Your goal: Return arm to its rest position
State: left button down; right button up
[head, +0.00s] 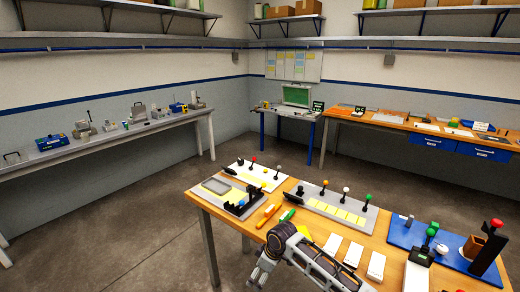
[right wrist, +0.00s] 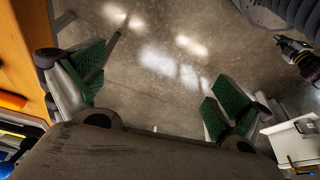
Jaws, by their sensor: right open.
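My right gripper (head: 262,272) is at the bottom middle of the head view, by the front left edge of the wooden workbench (head: 225,213). The right arm reaches it from the lower right, over the bench edge. In the right wrist view the two green-padded fingers of this gripper (right wrist: 155,95) stand wide apart. Only bare floor shows between them and nothing is held. My left gripper does not show in the head view.
The bench holds a grey tray (head: 217,186), an orange marker (head: 266,216), several white blocks (head: 354,252) and a blue board (head: 402,237) with knobs. A long side table (head: 90,150) stands at the left wall. Open concrete floor (head: 120,225) lies left of the bench.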

jog(key=s+d+f+m+t, duration=0.15)
jog(key=d+f, duration=0.25)
jog(key=f, duration=0.5)
jog(key=d+f+m, duration=0.3)
jog(key=f, duration=0.6)
jog(key=s+d+f+m+h, duration=0.1)
jog(key=s+d+f+m, duration=0.1)
jog(key=s+d+f, duration=0.4)
jog(key=s+d+f+m, duration=0.1)
jog(key=s+d+f, duration=0.15)
jog(key=f, duration=0.55)
jog(key=s+d+f+m+h, duration=0.1)
jog(key=s+d+f, duration=0.2)
jog(key=s+f, duration=0.5)
jog(key=s+d+f+m+h, duration=0.1)
jog(key=s+d+f, duration=0.3)
jog(key=s, duration=0.7)
jog(key=s+d+f+g, duration=0.1)
jog(key=s+f, duration=0.1)
jog(key=s, duration=0.8)
jog(key=s+d+f+m+g, duration=0.1)
jog(key=s+d+f, duration=0.1)
jog(key=s, duration=0.9)
jog(key=shift+s+d+f, duration=0.25)
jog(key=shift+s+f, duration=0.05)
jog(key=shift+f, duration=0.4)
